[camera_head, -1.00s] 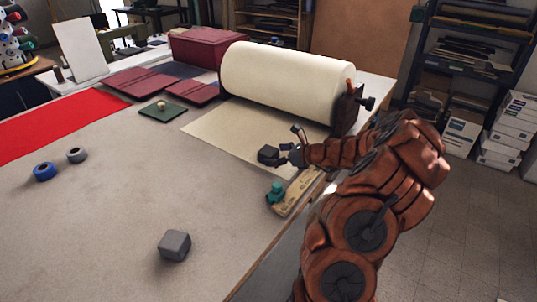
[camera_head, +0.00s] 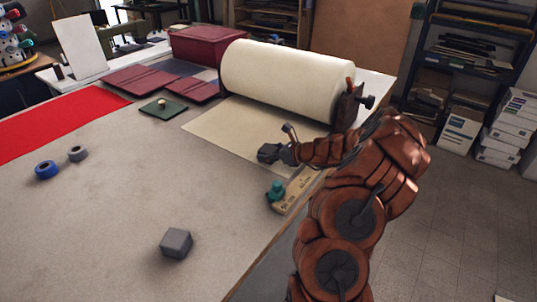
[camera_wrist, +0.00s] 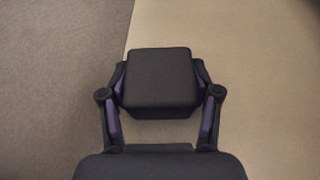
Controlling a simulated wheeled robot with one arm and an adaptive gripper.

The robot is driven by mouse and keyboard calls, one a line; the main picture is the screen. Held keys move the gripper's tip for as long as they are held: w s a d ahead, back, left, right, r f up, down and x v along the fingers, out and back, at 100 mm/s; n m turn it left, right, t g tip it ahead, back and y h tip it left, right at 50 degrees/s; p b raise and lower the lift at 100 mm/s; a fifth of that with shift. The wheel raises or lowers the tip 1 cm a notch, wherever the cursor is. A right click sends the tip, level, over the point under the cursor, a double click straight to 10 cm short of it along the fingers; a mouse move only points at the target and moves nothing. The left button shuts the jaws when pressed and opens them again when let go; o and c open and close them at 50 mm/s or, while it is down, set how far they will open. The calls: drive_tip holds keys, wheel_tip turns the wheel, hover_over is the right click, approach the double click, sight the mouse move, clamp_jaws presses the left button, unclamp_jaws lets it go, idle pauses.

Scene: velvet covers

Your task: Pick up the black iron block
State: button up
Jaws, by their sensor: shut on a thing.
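The black iron block (camera_wrist: 160,80) is a dark cube with rounded edges. In the wrist view it sits between the two fingers of my gripper (camera_wrist: 160,92), which is shut on it from both sides. In the head view my gripper (camera_head: 275,152) and the block (camera_head: 266,153) are at the cream paper sheet in front of the big roll. The fingers partly hide the block there. I cannot tell whether the block touches the sheet or is lifted slightly.
A grey block (camera_head: 175,243) sits near the table's front. A teal-topped item (camera_head: 276,191) stands by a wooden strip (camera_head: 293,194) at the right edge. The cream roll (camera_head: 287,76) stands behind my gripper. A green pad (camera_head: 163,110) lies left. The middle of the table (camera_head: 130,190) is clear.

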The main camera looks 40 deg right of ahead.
clamp_jaws()
drive_tip(key=shift+r, duration=0.1)
idle(0.3)
